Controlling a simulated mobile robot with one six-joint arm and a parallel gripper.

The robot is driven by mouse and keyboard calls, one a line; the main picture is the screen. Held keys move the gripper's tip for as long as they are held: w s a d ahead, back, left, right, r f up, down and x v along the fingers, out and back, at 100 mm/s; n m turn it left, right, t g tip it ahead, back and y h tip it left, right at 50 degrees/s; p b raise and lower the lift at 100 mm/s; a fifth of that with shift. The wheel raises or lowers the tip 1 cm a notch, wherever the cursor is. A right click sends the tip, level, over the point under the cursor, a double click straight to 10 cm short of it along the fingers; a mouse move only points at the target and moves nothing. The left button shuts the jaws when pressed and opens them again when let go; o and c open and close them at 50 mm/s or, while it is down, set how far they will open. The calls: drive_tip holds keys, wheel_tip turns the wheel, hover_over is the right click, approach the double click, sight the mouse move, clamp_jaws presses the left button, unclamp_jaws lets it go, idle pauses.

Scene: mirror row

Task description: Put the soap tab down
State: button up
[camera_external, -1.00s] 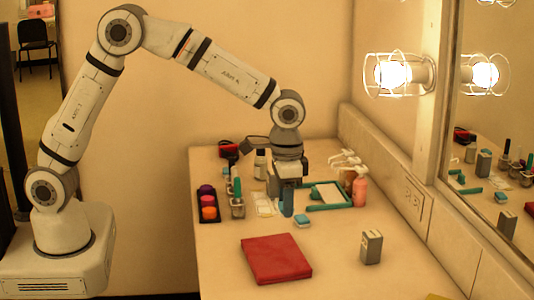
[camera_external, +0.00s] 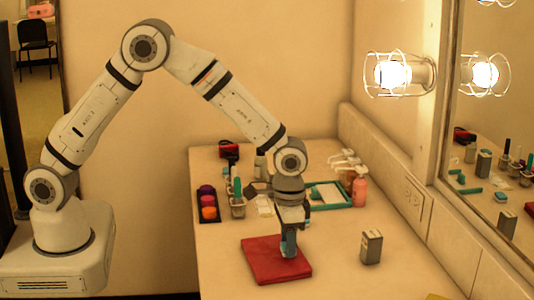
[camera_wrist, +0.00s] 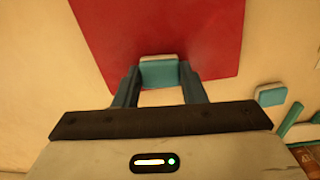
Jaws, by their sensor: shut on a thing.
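My gripper (camera_external: 289,250) points down over the red folded cloth or pad (camera_external: 262,262). In the wrist view my gripper (camera_wrist: 158,76) has its two blue fingers on either side of a soap tab (camera_wrist: 159,72), a small blue block with a pale edge, and is shut on it. The red surface (camera_wrist: 190,30) spreads beyond and beneath the tab. The fingertips are at or just above the red surface; I cannot tell if the tab touches it. In the external view the fingers largely hide the tab.
A second blue tab (camera_wrist: 270,95) lies on the counter right of the red surface. A grey box (camera_external: 371,247) stands to the right. A teal-framed tray (camera_external: 335,195), pink bottle (camera_external: 360,190) and dark rack (camera_external: 208,206) are behind.

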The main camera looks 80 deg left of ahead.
drive_tip(key=shift+f, duration=0.25)
drive_tip(key=o, duration=0.9)
drive_tip(key=shift+r, duration=0.1)
drive_tip(key=shift+o, duration=0.2)
wheel_tip(320, 180, up, 11)
drive_tip(key=s+a+r, duration=0.3)
drive_tip(key=s+r, duration=0.3)
drive_tip(key=s+a+r+t, duration=0.1)
drive_tip(key=s+a, duration=0.2)
drive_tip(key=s, duration=0.8)
drive_tip(key=s+a+r+t, duration=0.1)
drive_tip(key=s+a, duration=0.2)
drive_tip(key=s, duration=0.9)
drive_tip(key=shift+s+a+t, duration=0.15)
drive_tip(key=shift+s+t, duration=0.15)
